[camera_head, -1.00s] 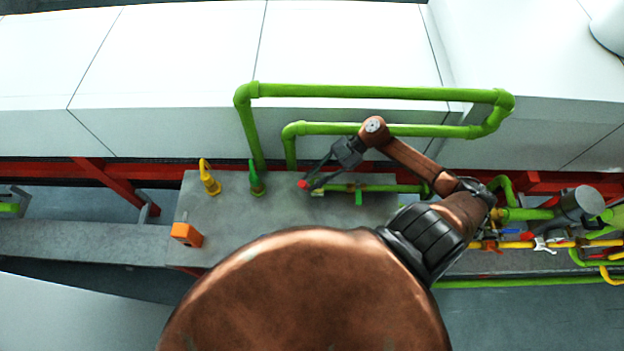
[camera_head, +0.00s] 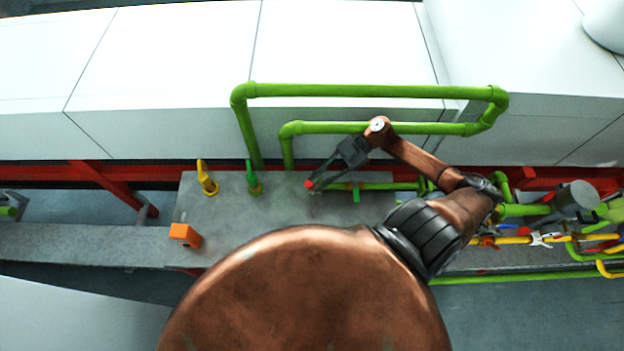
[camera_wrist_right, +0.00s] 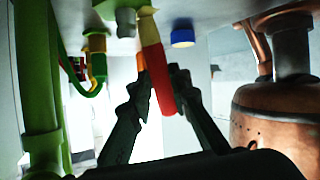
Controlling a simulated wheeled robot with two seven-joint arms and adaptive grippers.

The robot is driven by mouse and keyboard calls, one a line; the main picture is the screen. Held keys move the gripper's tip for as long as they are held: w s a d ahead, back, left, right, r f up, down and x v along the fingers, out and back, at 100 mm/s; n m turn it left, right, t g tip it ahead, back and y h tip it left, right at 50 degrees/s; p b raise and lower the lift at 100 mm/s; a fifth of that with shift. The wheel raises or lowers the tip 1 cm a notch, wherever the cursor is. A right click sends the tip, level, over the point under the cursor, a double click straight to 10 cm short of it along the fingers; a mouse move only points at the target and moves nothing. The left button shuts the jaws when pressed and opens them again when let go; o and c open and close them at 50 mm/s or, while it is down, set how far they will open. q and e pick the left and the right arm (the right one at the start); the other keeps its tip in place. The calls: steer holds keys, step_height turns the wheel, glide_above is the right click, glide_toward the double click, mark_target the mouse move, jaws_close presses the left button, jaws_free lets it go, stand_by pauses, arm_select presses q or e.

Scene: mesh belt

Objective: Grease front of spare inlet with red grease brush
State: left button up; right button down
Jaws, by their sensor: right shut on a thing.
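My right gripper (camera_head: 314,180) is above the grey bench, by the left end of a low green pipe. It is shut on a red brush (camera_head: 309,185). In the right wrist view the brush (camera_wrist_right: 158,78) is between the fingers of the right gripper (camera_wrist_right: 158,92), with a yellow section (camera_wrist_right: 147,30) beyond the red. That yellow part is close beside a grey-green fitting (camera_wrist_right: 126,20); I cannot tell whether they touch. I cannot tell for sure which fitting is the spare inlet. My left gripper is not in view.
A yellow upright tool (camera_head: 207,179), a green one (camera_head: 254,179) and an orange block (camera_head: 185,235) are on the bench (camera_head: 225,215). Tall green pipes (camera_head: 370,91) rise behind. Valves and yellow pipes (camera_head: 540,239) crowd the right. A blue cap (camera_wrist_right: 182,38) shows in the wrist view.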

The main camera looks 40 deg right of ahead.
steer(key=shift+w+a+f+p, duration=0.15)
steer(key=shift+a+p, duration=0.1)
steer(key=shift+p, duration=0.4)
steer(key=shift+w+a, duration=0.8)
steer(key=shift+r, duration=0.2)
step_height(320, 180, up, 6)
steer(key=p, duration=0.6)
